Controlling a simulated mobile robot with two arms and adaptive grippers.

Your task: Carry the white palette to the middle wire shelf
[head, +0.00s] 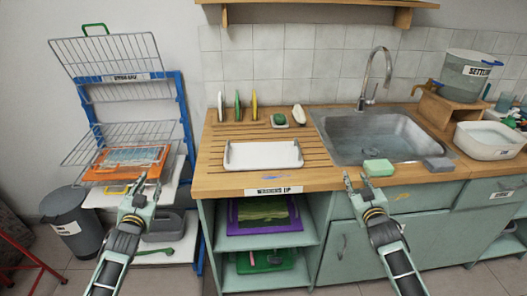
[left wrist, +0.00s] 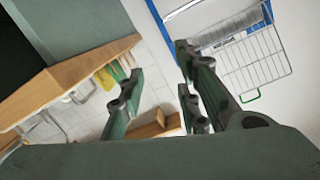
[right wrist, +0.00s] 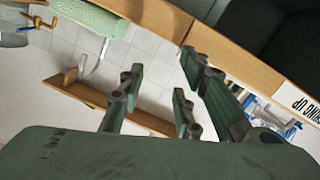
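The white palette (head: 263,155), a shallow white tray with raised ends, lies flat on the grooved wooden part of the counter, left of the sink. The blue-framed wire rack (head: 186,120) stands at the left, with a raised upper wire shelf (head: 72,58) and a wire shelf below it (head: 150,131). My left gripper (head: 142,184) is open and empty, in front of the rack's lower part; its spread fingers show in the left wrist view (left wrist: 155,95). My right gripper (head: 357,179) is open and empty at the counter's front edge below the sink; the right wrist view (right wrist: 158,90) shows its spread fingers.
An orange tray (head: 153,158) sits low in the rack. A dark bin (head: 72,222) stands left of it. Upright coloured plates (head: 238,105) stand behind the palette. The counter immediately around the palette is clear.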

